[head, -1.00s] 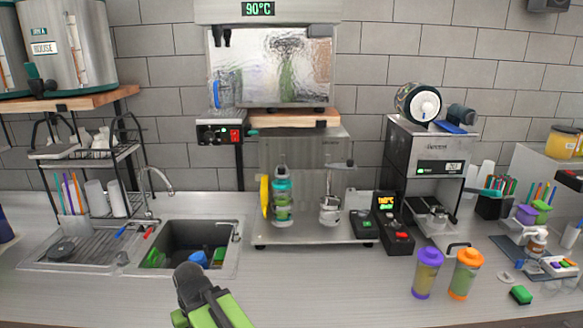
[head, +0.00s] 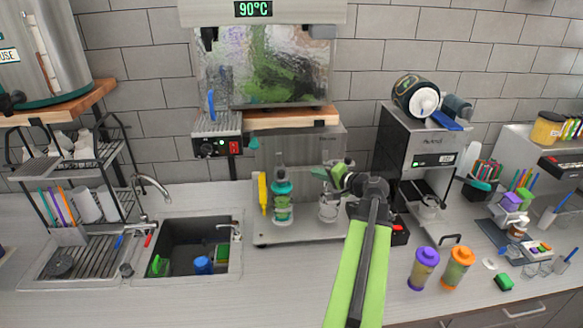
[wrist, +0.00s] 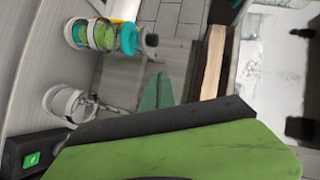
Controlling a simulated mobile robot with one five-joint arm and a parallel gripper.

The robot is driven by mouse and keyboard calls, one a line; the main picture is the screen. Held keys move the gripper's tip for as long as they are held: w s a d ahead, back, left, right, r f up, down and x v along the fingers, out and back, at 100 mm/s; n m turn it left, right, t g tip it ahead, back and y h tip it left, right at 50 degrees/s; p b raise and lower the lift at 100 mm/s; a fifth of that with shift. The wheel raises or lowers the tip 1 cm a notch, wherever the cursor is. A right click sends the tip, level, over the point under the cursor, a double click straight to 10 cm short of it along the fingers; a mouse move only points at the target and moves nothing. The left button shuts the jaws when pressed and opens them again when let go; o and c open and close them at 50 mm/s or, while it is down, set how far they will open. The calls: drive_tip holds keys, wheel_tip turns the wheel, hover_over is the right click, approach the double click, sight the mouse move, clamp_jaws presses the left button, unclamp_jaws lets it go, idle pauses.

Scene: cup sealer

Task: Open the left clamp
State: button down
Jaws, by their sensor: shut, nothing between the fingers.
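Two holders stand on a grey metal platform (head: 300,233). The left holder (head: 282,214) has a teal-and-green bottle (head: 282,188) upright in it, with a yellow piece (head: 263,193) at its left. The right holder (head: 328,208) looks empty, partly hidden under my arm. In the wrist view the left holder's white ring (wrist: 76,33) surrounds the bottle (wrist: 128,38), and the right ring (wrist: 62,104) has a thin metal lever beside it. I cannot tell whether either clamp is latched. My gripper (head: 322,172) is shut and empty, above the right holder; its green fingers (wrist: 155,92) show in the wrist view.
A sink (head: 188,250) lies left of the platform. A purple-lidded cup (head: 423,268) and an orange-lidded cup (head: 458,267) stand right of my arm. A dispenser (head: 265,70) on a wooden shelf (head: 285,118) hangs above the platform. Bare counter lies in front.

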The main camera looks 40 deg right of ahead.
drive_tip(key=shift+s+d, duration=0.1)
drive_tip(key=b, duration=0.4)
approach(281, 171)
drive_tip(key=w+d+f, duration=0.2)
drive_tip(key=w+d, duration=0.1)
drive_tip(key=w, duration=0.1)
drive_tip(key=shift+w+a, duration=0.35)
drive_tip(key=shift+w, duration=0.3)
